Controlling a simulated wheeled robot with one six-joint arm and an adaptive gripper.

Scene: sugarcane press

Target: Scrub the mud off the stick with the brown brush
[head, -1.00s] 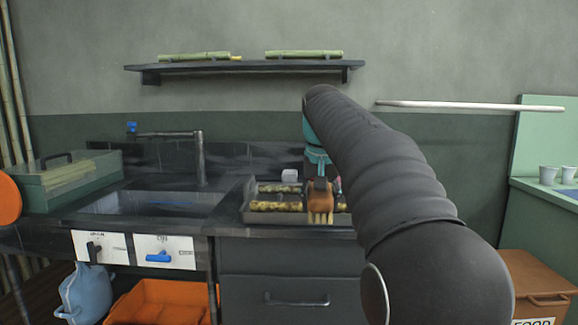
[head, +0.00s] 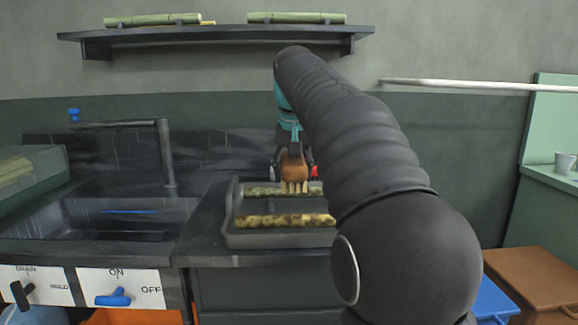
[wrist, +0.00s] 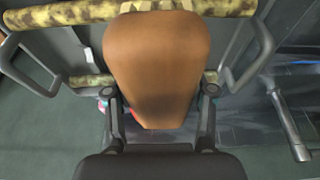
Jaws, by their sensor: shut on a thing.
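The brown brush (head: 293,168) is held bristles down in my gripper (head: 294,172). In the wrist view, the fingers grip the sides of the broad brush handle (wrist: 157,60). Two yellowish sticks with dark patches lie in a grey tray: a rear stick (head: 262,191) and a front stick (head: 280,221). In the head view the bristles overlap the rear stick; I cannot tell whether they touch it. In the wrist view the bristles show beside one stick (wrist: 60,14), and the handle hides part of the other (wrist: 88,81). My arm hides the sticks' right ends.
The tray (head: 232,215) stands on the dark counter right of the sink (head: 105,225) and its tap (head: 165,150). A shelf (head: 215,34) with green canes hangs above. A metal bar (head: 470,86) is at the right, above a brown box (head: 540,275).

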